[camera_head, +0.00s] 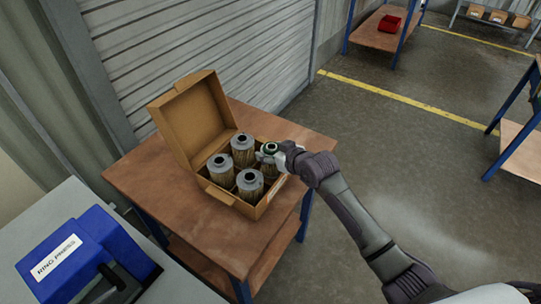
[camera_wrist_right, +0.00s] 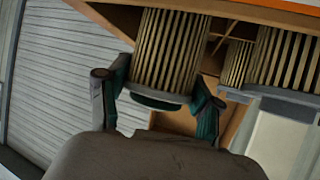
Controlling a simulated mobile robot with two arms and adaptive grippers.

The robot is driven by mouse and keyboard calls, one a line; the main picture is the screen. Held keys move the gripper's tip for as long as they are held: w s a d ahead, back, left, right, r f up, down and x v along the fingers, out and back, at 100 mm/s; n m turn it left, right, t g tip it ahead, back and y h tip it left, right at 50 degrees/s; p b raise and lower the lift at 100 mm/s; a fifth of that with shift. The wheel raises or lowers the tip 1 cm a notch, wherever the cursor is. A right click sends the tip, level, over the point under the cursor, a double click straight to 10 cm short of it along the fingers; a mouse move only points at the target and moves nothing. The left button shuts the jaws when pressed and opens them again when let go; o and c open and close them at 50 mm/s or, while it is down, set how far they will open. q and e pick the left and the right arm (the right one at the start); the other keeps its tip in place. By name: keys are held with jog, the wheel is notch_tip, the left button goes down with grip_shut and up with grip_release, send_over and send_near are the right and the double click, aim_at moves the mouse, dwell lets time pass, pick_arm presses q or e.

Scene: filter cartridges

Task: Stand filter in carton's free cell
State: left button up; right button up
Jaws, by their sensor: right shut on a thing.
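The open brown carton (camera_head: 218,193) stands on a small wooden-topped table, its lid raised at the back left. Three grey-capped pleated filters (camera_head: 221,163) stand upright in its cells. My right gripper (camera_head: 269,149) is shut on another filter at the carton's right cell. In the right wrist view this held filter (camera_wrist_right: 172,50) shows a beige pleated body, a grey cap and a dark green ring, between the teal finger pads. It looks close to upright, with its lower part hidden in the carton; whether it touches the bottom cannot be told. My left gripper is out of view.
The wooden table (camera_head: 160,192) has bare room left and in front of the carton. A blue ring press (camera_head: 82,258) stands on a grey bench at the lower left. A shutter wall (camera_head: 190,50) rises behind. Open floor lies to the right.

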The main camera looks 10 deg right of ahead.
jog(key=shift+f, duration=0.8)
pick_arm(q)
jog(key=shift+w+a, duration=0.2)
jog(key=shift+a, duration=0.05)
pick_arm(e)
jog(key=o, duration=1.2)
jog(key=shift+f, duration=0.1)
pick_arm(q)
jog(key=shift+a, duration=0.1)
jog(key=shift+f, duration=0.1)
pick_arm(e)
jog(key=v, duration=1.2)
